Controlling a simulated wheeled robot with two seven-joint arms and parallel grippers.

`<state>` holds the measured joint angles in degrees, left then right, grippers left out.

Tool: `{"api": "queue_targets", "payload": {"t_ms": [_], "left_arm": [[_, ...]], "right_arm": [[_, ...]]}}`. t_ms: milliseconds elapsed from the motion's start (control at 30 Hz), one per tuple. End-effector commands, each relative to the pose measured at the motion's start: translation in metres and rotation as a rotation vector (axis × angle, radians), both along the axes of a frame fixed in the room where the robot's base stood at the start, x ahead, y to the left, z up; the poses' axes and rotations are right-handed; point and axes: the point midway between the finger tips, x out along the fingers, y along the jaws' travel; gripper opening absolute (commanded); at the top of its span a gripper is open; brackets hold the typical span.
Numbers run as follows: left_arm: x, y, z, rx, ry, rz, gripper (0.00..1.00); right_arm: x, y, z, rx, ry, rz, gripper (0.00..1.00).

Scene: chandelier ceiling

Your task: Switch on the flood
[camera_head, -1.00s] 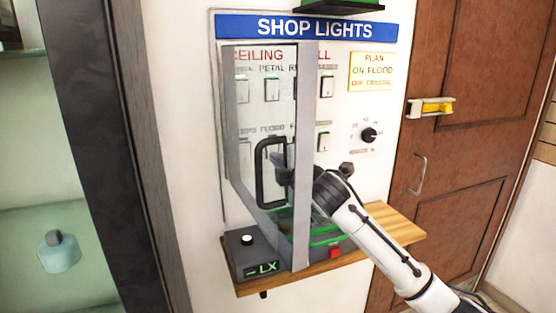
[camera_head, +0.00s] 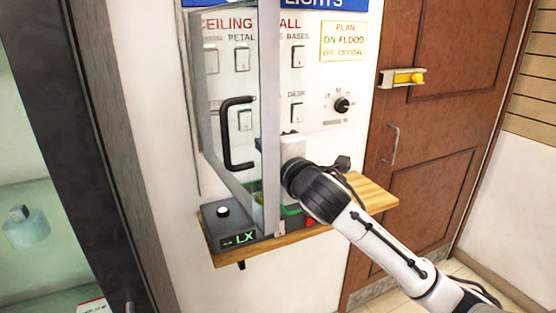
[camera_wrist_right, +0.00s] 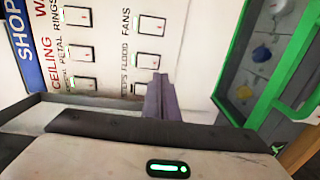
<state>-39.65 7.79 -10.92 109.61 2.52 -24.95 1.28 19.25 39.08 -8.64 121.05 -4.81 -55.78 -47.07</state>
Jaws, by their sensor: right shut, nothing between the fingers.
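The flood switch (camera_wrist_right: 148,60) is a white rocker beside its FLOOD label in the right wrist view. In the head view the switch (camera_head: 245,119) shows through the clear cover, close to the black handle. The clear cover (camera_head: 262,200) stands swung out from the panel. My right gripper (camera_head: 266,155) is at the cover's free edge, partly hidden by its frame and my wrist. In the wrist view its shut, empty fingers (camera_wrist_right: 160,92) point towards the switches, near flood and steps (camera_wrist_right: 138,88). I cannot tell whether they touch anything. My left gripper is not in view.
A wooden shelf (camera_head: 365,196) below the panel carries the LX box (camera_head: 222,226) and a green-rimmed case (camera_wrist_right: 262,60). The fans switch (camera_wrist_right: 152,25) neighbours flood. A dial (camera_head: 342,105) and a yellow note (camera_head: 343,41) sit right, before a brown door (camera_head: 440,110).

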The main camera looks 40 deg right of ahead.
Motion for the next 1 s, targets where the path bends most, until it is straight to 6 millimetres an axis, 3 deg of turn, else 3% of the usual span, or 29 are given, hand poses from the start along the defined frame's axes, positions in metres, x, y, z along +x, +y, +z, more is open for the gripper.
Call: {"api": "queue_targets", "payload": {"t_ms": [100, 333, 1000], "left_arm": [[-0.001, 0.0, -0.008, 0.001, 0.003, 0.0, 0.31], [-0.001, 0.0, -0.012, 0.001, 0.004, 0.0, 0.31], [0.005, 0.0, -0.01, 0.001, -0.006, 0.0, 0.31]], "right_arm": [[-0.025, 0.005, -0.006, -0.002, 0.0, 0.0, 0.0], [-0.051, 0.01, -0.007, 0.0, 0.0, -0.001, 0.0], [-0.055, 0.012, -0.009, 0.005, 0.003, -0.001, 0.0]]}}
